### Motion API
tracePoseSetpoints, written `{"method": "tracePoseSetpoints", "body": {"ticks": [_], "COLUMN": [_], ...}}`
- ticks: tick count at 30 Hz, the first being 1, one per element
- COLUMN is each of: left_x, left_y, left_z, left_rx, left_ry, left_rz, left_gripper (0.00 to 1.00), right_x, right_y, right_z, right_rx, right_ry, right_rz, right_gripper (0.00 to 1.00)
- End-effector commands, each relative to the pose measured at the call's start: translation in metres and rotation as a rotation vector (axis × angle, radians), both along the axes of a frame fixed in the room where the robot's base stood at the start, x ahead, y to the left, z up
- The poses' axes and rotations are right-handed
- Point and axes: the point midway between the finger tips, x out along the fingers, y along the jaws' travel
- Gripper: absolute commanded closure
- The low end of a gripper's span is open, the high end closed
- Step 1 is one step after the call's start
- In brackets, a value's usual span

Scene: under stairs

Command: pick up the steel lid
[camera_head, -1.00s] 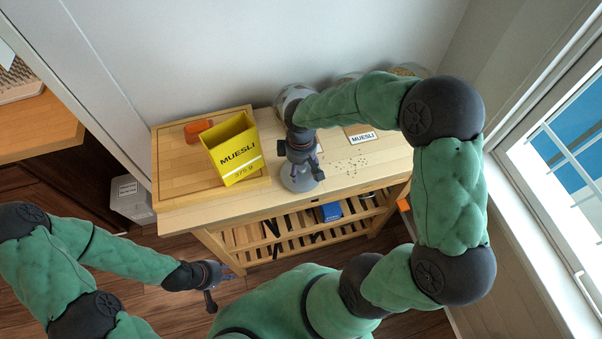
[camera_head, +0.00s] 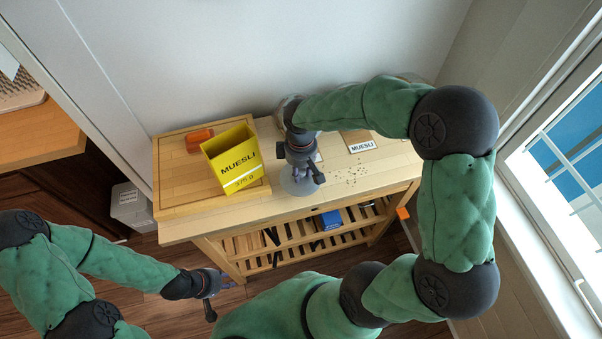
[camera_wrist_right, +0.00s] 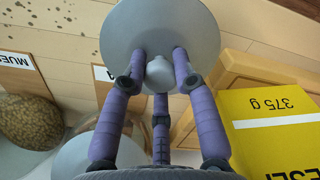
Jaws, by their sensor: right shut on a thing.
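The steel lid (camera_head: 297,184) is a round grey disc with a small knob, at the middle of the wooden table's front part. In the right wrist view the lid (camera_wrist_right: 160,25) faces me knob side up. My right gripper (camera_head: 303,176) is above it, partly covering it in the head view. Its purple fingers (camera_wrist_right: 160,75) are closed around the knob. I cannot tell whether the lid touches the tabletop. My left gripper (camera_head: 221,293) is open and empty, low in front of the table.
A yellow muesli box (camera_head: 232,160) and an orange object (camera_head: 200,137) are on a wooden board (camera_head: 178,187) at left. Jars stand at the back, partly behind my right arm; one filled jar (camera_wrist_right: 30,120) shows in the wrist view. Crumbs (camera_head: 350,176) and a muesli label (camera_head: 361,146) lie right.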

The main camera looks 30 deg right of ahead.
Motion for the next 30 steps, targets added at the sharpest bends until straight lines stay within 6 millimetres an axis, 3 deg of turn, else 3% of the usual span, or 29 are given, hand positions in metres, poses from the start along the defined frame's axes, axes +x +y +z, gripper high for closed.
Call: {"method": "tracePoseSetpoints", "body": {"ticks": [8, 18, 30], "left_x": [0.000, 0.000, 0.000], "left_y": [0.000, 0.000, 0.000], "left_z": [0.017, 0.025, 0.027], "left_rx": [0.000, 0.000, 0.000], "left_ry": [0.000, 0.000, 0.000], "left_rz": [0.000, 0.000, 0.000], "left_gripper": [0.70, 0.70, 0.70], "right_x": [-0.039, -0.092, -0.106], "right_y": [0.033, 0.077, 0.089], "right_z": [0.062, 0.088, 0.095], "right_rx": [0.001, 0.000, 0.000], "right_ry": [-0.003, 0.001, 0.002], "right_rz": [0.005, 0.005, 0.001], "right_gripper": [1.00, 1.00, 1.00]}}
